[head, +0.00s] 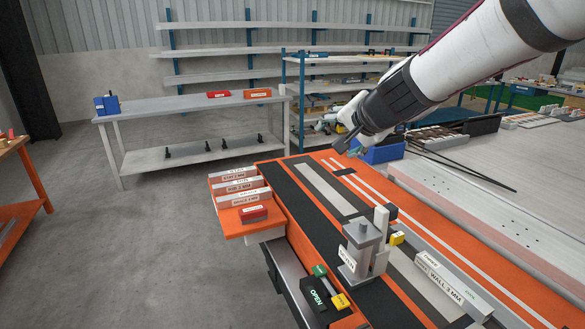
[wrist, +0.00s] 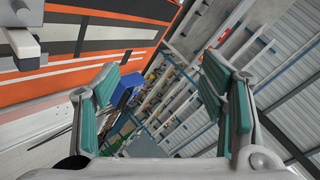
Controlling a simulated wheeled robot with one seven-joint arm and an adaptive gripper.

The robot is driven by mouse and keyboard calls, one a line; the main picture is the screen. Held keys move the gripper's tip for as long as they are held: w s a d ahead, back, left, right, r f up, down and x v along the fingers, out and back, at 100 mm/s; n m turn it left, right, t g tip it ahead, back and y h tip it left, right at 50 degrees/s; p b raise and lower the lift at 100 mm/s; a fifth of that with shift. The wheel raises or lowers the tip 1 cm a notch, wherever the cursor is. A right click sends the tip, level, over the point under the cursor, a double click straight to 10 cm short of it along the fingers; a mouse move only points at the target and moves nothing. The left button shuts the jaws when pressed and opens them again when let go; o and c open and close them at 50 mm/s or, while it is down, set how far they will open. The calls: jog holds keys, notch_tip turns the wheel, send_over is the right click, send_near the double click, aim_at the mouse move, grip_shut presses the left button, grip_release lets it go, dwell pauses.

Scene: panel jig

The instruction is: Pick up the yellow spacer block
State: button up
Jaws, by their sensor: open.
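A small yellow block (head: 397,238) sits beside the grey clamp fixture (head: 362,250) on the orange bench (head: 290,228). Another yellow piece (head: 341,301) is at the bench's near edge, beside the black OPEN sign; I cannot tell for sure which one is the spacer block. My gripper (head: 352,148) is above the far part of the bench, well away from both yellow pieces. In the wrist view my gripper (wrist: 165,95) has its teal-padded fingers wide apart with nothing between them. No yellow block can be made out between the fingers there.
Labelled bins with a red block (head: 253,213) are at the bench's left side. A long labelled grey bar (head: 450,284) lies right of the fixture. A blue bin (head: 382,153) is behind my gripper. A grey table (head: 190,104) stands at the back left. Floor at left is clear.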

jog(key=w+d+f+m+h, duration=0.2)
jog(key=w+d+m, duration=0.2)
jog(key=w+d, duration=0.25)
jog(key=m+g+h+b, duration=0.1)
jog(key=m+g+h, duration=0.15)
jog(key=m, duration=1.15)
send_over(399, 235)
jog(key=s+a, duration=0.1)
jog(key=a, duration=0.1)
notch_tip(399, 235, down, 16)
jog(key=s+d+f+m+g+y, duration=0.3)
jog(key=s+f+m+g+y, duration=0.15)
jog(key=f, duration=0.55)
jog(key=shift+m+h, duration=0.3)
jog(key=shift+m, duration=0.15)
jog(key=x, duration=0.5)
jog(key=b+x, duration=0.1)
jog(key=x, duration=0.2)
jog(key=shift+w+d+r, duration=0.1)
jog(key=shift+w+r, duration=0.05)
jog(key=shift+w, duration=0.1)
jog(key=shift+t, duration=0.3)
jog(key=shift+w+d+x, duration=0.1)
jog(key=shift+d+x, duration=0.05)
jog(key=shift+x, duration=1.2)
jog(key=shift+w+d+x, duration=0.1)
jog(key=shift+d+x, duration=0.05)
jog(key=shift+x, duration=1.15)
jog(key=shift+r, duration=0.1)
jog(key=shift+c, duration=0.6)
